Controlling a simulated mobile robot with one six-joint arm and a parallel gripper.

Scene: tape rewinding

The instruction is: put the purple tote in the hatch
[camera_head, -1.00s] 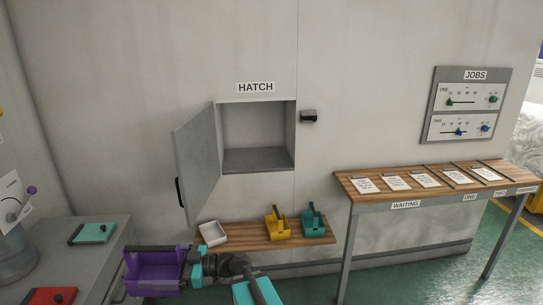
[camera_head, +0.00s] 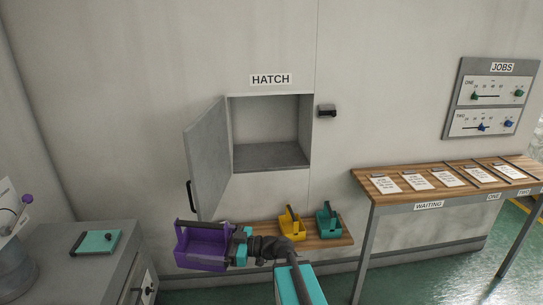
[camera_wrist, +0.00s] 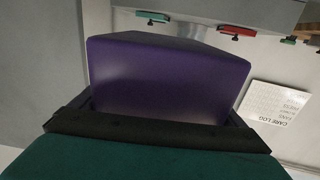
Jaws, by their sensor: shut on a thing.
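The purple tote (camera_head: 203,247) is at the lower left of the head view, in front of and below the hatch door. My gripper (camera_head: 236,246) is shut on its right end. In the wrist view the purple tote (camera_wrist: 165,78) fills the middle, between the dark fingers. The hatch (camera_head: 270,132) is an open, empty-looking recess in the wall, up and right of the tote. Its grey door (camera_head: 209,160) stands swung open to the left. Part of the hatch floor shows; its far corners are shaded.
A wooden shelf (camera_head: 325,243) below the hatch holds a yellow tote (camera_head: 291,227) and a teal tote (camera_head: 329,224). A wooden table (camera_head: 410,198) with several papers stands at right. A grey cabinet (camera_head: 75,270) is at left. The wall before the hatch opening is clear.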

